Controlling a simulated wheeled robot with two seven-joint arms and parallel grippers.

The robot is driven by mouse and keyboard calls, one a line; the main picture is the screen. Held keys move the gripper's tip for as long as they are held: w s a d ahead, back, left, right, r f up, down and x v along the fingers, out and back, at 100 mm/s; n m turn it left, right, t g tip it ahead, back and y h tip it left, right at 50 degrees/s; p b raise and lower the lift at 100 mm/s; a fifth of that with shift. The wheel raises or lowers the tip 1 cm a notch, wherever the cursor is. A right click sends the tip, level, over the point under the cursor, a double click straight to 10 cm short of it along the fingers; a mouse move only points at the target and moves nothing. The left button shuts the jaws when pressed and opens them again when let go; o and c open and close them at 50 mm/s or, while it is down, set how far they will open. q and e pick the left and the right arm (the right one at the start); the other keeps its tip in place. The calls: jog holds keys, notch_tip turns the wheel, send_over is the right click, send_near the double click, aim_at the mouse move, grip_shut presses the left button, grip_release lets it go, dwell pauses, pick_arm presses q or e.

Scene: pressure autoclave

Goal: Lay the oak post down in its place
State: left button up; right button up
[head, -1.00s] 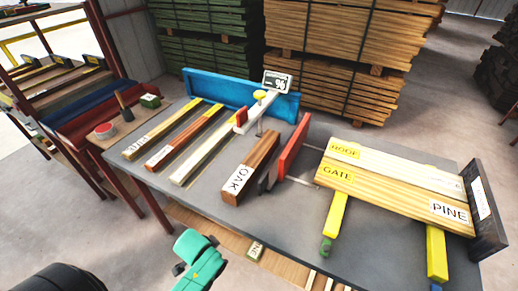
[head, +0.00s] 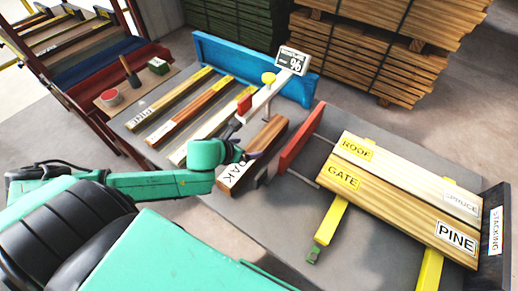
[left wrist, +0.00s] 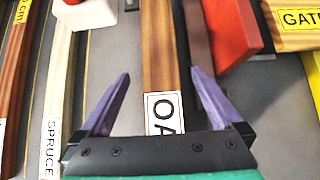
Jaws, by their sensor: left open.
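The oak post (head: 264,142) is a brown square timber with a white OAK label on its near end. It lies on the grey table (head: 252,219), between the pale spruce strip and the red block. My left gripper (head: 250,157) is over its near part. In the left wrist view the open purple fingers (left wrist: 160,85) stand on either side of the oak post (left wrist: 160,50), near its label, with nothing gripped. Whether the fingers reach down to its sides I cannot tell. My right gripper does not show.
A red block (head: 301,136) stands close right of the post. A gauge arm with a % display (head: 293,61) reaches over its far end. Pine and spruce boards (head: 410,195) lie on yellow bars at right. A blue rail (head: 220,62) borders the back.

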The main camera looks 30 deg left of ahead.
aim_at(260, 146)
pick_arm(q)
jog(key=x, duration=0.3)
jog(key=shift+w+d+f, duration=0.1)
jog(key=shift+w+f, duration=0.05)
jog(key=shift+f, duration=0.05)
jog(key=x, duration=0.7)
jog(key=shift+f+p, duration=0.1)
jog(key=shift+p, duration=0.25)
jog(key=shift+w+f, duration=0.15)
jog(key=shift+f, duration=0.2)
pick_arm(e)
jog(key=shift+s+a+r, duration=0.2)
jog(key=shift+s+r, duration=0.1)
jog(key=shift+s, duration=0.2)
pick_arm(q)
grip_shut()
jog(key=shift+w+r, duration=0.1)
jog(key=shift+r, duration=0.05)
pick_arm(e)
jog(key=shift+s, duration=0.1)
